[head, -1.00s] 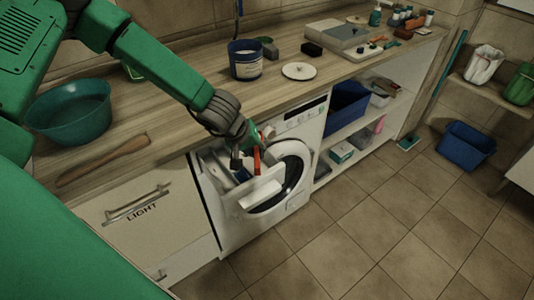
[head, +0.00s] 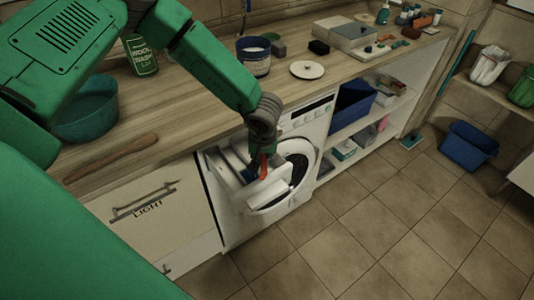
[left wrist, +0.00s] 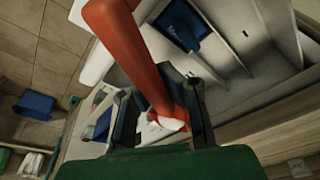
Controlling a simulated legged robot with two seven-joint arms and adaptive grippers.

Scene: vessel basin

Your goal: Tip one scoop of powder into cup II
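My left gripper (head: 258,156) is low over the pulled-out white drawer (head: 270,188) of the washing machine. It is shut on an orange-red scoop (head: 264,167). In the left wrist view the scoop (left wrist: 140,50) runs between the two fingers (left wrist: 160,115), and a white patch, perhaps powder, shows at its near end. The drawer has compartments and a blue part (head: 249,173); it also shows in the left wrist view with the blue part (left wrist: 185,25). No cup mark is readable, so I cannot tell which is cup II. My right gripper is not in view.
A teal bowl (head: 88,108), a wooden stick (head: 110,159) and a green wool-wash bottle (head: 141,55) are at the left. The floor in front is clear.

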